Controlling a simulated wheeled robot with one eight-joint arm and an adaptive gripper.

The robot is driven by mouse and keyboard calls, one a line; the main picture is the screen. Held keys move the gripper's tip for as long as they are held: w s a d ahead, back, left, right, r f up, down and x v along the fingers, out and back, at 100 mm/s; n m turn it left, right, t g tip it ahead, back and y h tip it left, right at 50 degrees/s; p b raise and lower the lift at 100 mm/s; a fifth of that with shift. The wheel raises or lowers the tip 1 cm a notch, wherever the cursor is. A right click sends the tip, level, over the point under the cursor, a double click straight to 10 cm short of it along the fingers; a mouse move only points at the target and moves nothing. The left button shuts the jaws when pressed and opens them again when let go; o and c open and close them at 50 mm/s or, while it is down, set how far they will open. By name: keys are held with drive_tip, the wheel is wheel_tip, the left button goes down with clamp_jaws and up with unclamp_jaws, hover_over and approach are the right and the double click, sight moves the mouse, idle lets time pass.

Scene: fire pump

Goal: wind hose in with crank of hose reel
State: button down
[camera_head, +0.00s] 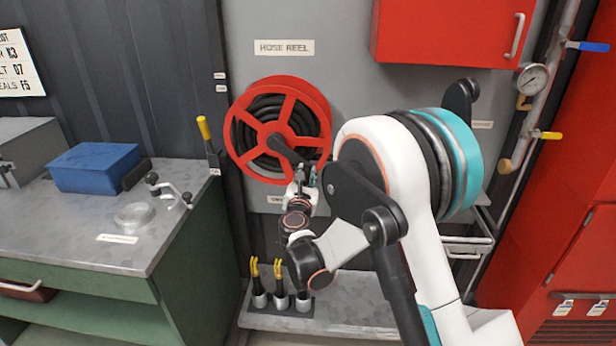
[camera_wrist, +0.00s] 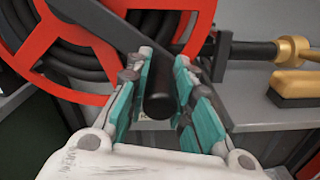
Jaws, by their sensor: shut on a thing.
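The red hose reel (camera_head: 239,136) hangs on the grey panel under the HOSE REEL label, with black hose (camera_head: 262,108) coiled behind its spokes. Its dark crank arm (camera_head: 284,150) runs from the hub down to the right. In the wrist view the crank arm (camera_wrist: 95,22) slants across the red reel (camera_wrist: 205,20), and the black crank handle (camera_wrist: 158,103) stands between my teal finger pads. My gripper (camera_wrist: 160,75) is shut on that handle. In the head view my gripper (camera_head: 305,175) is at the reel's lower right, and my arm partly hides the area to its right.
A black nozzle with a brass end (camera_wrist: 290,50) lies right of the reel in the wrist view. A green workbench (camera_head: 100,285) with a blue box (camera_head: 94,167) stands at left. Yellow-handled tools (camera_head: 278,268) stand below. A red cabinet (camera_head: 450,30) hangs above right, beside a gauge (camera_head: 532,78).

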drive_tip(key=shift+a+f, duration=0.1)
drive_tip(key=shift+f, duration=0.1)
drive_tip(key=c, duration=1.4)
unclamp_jaws()
drive_tip(key=shift+o, duration=0.2)
drive_tip(key=shift+a, duration=0.1)
drive_tip(key=s, duration=1.2)
drive_tip(key=shift+a, duration=0.15)
drive_tip(key=shift+r, duration=0.1)
